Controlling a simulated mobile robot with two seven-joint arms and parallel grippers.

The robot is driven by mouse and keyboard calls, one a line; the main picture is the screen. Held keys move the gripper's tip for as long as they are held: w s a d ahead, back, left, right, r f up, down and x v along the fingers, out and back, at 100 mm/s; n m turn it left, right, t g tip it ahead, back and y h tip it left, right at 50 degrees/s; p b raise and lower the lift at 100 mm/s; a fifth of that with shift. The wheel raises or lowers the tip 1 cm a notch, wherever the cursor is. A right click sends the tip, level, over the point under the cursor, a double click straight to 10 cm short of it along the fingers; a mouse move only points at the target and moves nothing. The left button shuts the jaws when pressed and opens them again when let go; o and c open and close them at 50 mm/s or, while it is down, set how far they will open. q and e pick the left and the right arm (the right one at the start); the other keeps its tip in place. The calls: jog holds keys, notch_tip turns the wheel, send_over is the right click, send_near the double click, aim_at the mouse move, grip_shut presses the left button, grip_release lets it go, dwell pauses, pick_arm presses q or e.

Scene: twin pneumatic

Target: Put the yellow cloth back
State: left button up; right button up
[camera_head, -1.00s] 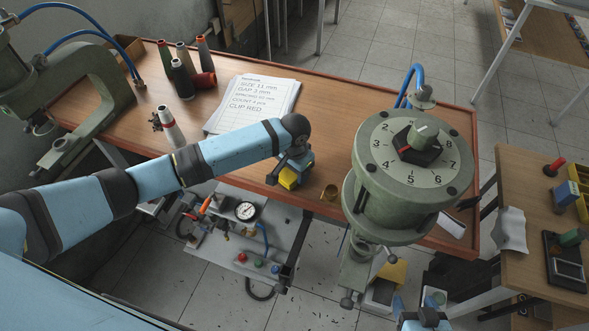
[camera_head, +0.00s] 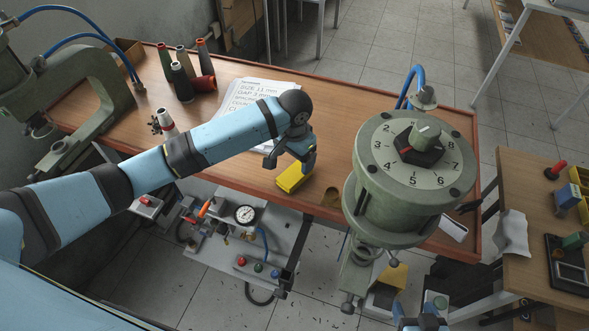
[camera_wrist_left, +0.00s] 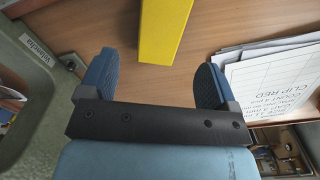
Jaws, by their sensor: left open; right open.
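The yellow cloth (camera_head: 292,178) looks like a flat, folded yellow block and lies on the wooden bench near its front edge. My left gripper (camera_head: 288,162) is open and empty just behind and above it, apart from it. In the left wrist view the cloth (camera_wrist_left: 163,32) lies beyond the spread fingers (camera_wrist_left: 155,82), with bare wood between them; its far end is cut off by the frame.
Paper sheets (camera_head: 240,95) lie behind my left arm, with thread cones (camera_head: 182,82) to their left. A large green dial machine (camera_head: 405,185) stands right of the cloth. A green press (camera_head: 85,105) is at the left. A gauge panel (camera_head: 215,235) sits below the bench edge.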

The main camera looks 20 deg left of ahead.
aim_at(295, 173)
pick_arm(q)
jog(key=shift+r, duration=2.35)
jog(key=s+d+f+t+h, duration=0.1)
jog(key=s+d+f, duration=0.1)
jog(key=s, duration=0.5)
jog(key=s+d+f+h, duration=0.1)
jog(key=s+f+h, duration=0.15)
jog(key=s, duration=0.35)
jog(key=s+a+n+t+y, duration=0.3)
jog(key=s+a, duration=0.9)
jog(key=s, duration=0.6)
jog(key=w+d+f+t+h, duration=0.1)
jog(key=w+d+f+t, duration=0.2)
jog(key=f, duration=0.3)
jog(key=w+d+f+m+t+h, duration=0.1)
jog(key=w+d+f+t, duration=0.2)
jog(key=f, duration=0.3)
jog(key=shift+t, duration=0.4)
jog(key=shift+w+f+h, duration=0.1)
jog(key=shift+h, duration=0.15)
